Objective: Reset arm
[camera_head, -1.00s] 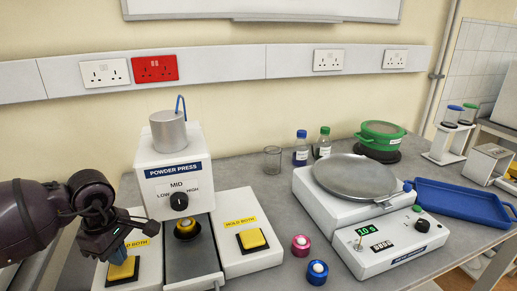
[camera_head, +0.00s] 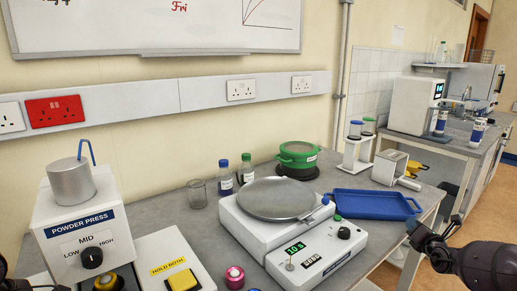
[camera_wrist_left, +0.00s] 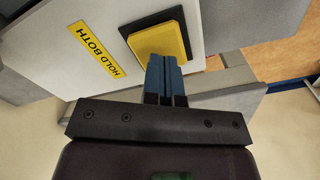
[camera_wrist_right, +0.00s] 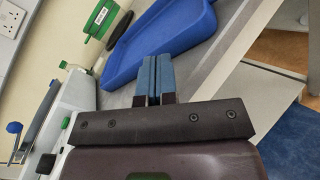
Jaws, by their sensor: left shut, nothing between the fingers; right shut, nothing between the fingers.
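My right gripper (camera_head: 412,228) is at the right of the head view, in front of the blue tray (camera_head: 375,204) and near the bench's front edge. Its blue fingers also show in the right wrist view (camera_wrist_right: 153,80), shut together with nothing between them. My left gripper (camera_wrist_left: 165,80) shows in the left wrist view, shut and empty, close to a yellow button (camera_wrist_left: 158,42) on a white "HOLD BOTH" panel. Whether it touches the button I cannot tell. In the head view only small dark parts of my left arm show at the lower left edge.
The powder press (camera_head: 80,225) stands at the left, with a second yellow button (camera_head: 182,280) beside it. A white device with a round grey plate (camera_head: 276,198) stands mid-bench. Bottles, a beaker (camera_head: 197,193) and a green sieve (camera_head: 299,156) stand behind. Open floor lies at the right.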

